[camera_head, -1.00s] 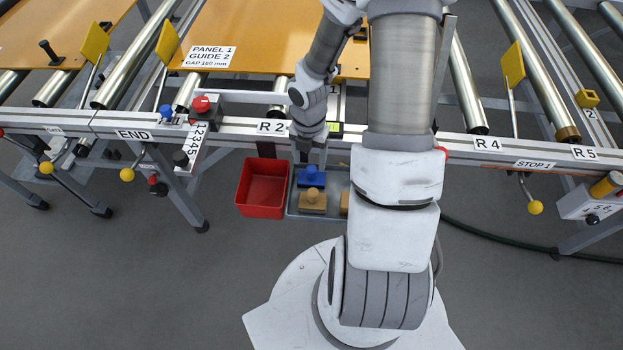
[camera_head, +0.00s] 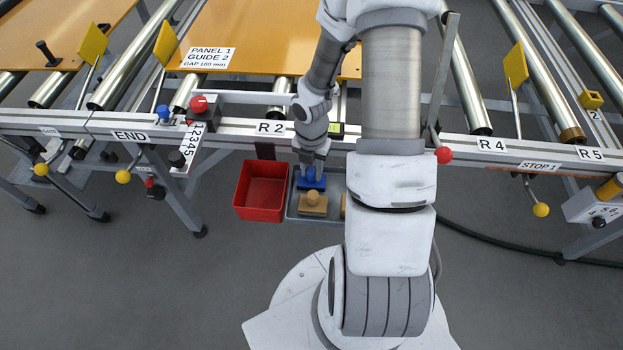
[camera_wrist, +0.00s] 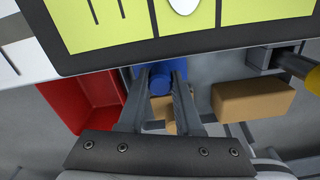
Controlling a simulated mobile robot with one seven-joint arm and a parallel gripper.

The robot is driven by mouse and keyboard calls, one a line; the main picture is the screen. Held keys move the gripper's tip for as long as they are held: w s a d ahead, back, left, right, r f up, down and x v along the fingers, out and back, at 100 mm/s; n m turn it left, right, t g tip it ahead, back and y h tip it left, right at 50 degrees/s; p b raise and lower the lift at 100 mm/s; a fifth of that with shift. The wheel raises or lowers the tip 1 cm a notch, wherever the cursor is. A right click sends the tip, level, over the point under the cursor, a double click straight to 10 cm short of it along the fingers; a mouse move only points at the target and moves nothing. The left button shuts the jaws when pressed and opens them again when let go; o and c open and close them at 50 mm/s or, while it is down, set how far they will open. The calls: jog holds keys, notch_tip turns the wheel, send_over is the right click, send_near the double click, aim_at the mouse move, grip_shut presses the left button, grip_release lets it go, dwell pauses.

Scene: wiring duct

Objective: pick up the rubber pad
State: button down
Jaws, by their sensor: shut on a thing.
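A blue pad with a round knob (camera_head: 312,184) sits in the grey tray (camera_head: 293,214), at its far left end. I take it for the rubber pad; its material cannot be told. My gripper (camera_head: 311,174) is over it from above, shut on the knob. In the wrist view my gripper (camera_wrist: 160,80) has one finger on each side of the blue knob (camera_wrist: 160,84). The pad's base is partly hidden by the fingers. I cannot tell whether it is clear of the tray floor.
A tan block with a knob (camera_head: 313,204) lies just nearer in the tray; another tan block (camera_wrist: 253,101) is to the right. A red bin (camera_head: 261,190) stands left of the tray. The conveyor rail (camera_head: 230,127) with labels runs behind, close to my gripper.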

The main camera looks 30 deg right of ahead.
aim_at(311, 170)
jog(key=shift+r, duration=0.1)
notch_tip(311, 170, up, 10)
jog(key=p, duration=0.4)
jog(key=shift+p, duration=0.4)
jog(key=c, duration=1.2)
grip_release()
jog(key=shift+c, duration=0.2)
grip_shut()
jog(key=shift+a, duration=0.1)
